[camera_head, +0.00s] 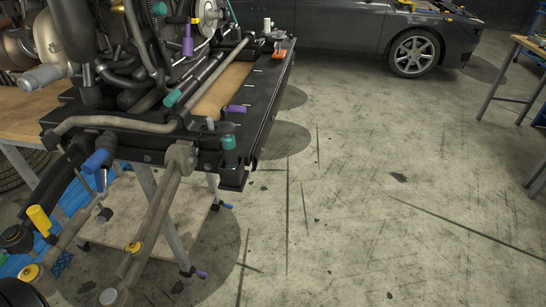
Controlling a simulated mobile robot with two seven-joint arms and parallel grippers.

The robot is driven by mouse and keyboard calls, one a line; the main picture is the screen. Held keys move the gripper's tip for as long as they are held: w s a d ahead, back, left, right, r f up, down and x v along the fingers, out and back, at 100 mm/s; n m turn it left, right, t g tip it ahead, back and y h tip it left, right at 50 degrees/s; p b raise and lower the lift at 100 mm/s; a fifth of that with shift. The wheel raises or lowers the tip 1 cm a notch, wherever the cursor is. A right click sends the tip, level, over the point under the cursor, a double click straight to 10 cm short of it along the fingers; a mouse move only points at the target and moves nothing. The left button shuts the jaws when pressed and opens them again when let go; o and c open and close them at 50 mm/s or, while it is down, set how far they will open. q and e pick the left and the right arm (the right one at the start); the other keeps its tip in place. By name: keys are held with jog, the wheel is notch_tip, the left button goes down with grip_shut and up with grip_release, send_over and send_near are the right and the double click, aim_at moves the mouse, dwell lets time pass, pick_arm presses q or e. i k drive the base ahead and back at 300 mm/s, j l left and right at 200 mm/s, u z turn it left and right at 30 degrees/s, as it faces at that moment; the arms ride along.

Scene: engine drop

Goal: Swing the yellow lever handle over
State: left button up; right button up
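A yellow lever handle (40,219), a short cylinder, stands tilted at the lower left beside dark suspension parts. It sits just above a black round part (15,238). A blue handle (96,160) is up and to its right. I cannot see where the yellow handle's pivot is. Neither of my grippers is recognisable in this view.
The engine and subframe assembly (125,122) stands on a table with a wooden top (222,90) at upper left. Teal and purple handles stick out of it. A dark car (340,25) stands behind. The floor (380,170) to the right is clear.

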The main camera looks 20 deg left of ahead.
aim_at(36, 214)
jog(key=i+l, duration=0.15)
jog(key=i, duration=0.85)
jog(key=i+u, duration=0.15)
jog(key=u, duration=3.3)
